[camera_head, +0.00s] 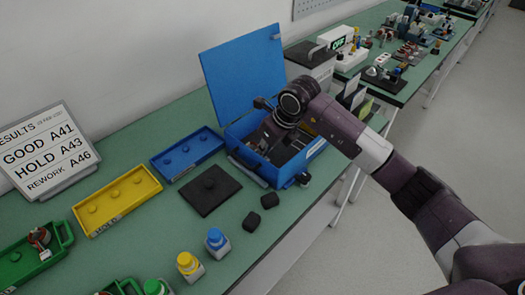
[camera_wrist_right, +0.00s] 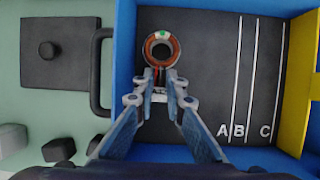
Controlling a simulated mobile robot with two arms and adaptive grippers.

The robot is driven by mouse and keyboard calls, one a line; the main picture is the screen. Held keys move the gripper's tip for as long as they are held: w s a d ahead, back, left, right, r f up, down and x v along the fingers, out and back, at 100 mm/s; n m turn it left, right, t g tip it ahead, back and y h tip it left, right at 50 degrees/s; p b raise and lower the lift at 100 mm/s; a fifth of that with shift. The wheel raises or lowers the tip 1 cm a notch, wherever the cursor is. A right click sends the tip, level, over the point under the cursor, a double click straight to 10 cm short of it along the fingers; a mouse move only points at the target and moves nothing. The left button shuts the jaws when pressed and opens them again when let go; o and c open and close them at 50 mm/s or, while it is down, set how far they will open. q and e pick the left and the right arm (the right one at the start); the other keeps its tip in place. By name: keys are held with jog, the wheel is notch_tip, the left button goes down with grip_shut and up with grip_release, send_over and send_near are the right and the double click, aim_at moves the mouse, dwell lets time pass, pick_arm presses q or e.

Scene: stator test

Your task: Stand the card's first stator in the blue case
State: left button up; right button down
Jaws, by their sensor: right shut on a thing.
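The blue case (camera_head: 262,176) stands open on the green bench, its lid (camera_head: 243,75) raised at the back. In the right wrist view its dark floor (camera_wrist_right: 205,60) has white lines and the letters A, B and C. My right gripper (camera_wrist_right: 161,82) is inside the case outline and shut on a stator (camera_wrist_right: 162,48), a ring with copper-coloured winding and a green spot. The stator is left of the lines; whether it touches the floor I cannot tell. In the head view my arm hides it. The card (camera_head: 42,150) reads GOOD A41, HOLD A43, REWORK A46. My left gripper is not in view.
A yellow tray (camera_head: 118,203) and a blue tray (camera_head: 187,158) with round studs look empty. A green tray (camera_head: 20,258) holds another stator (camera_head: 40,238). A black plate with a knob (camera_head: 209,190), small black blocks (camera_head: 251,222) and bottles (camera_head: 217,243) stand near the case.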

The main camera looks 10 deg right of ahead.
jog(key=c, duration=1.9)
grip_release()
jog(key=v, duration=1.2)
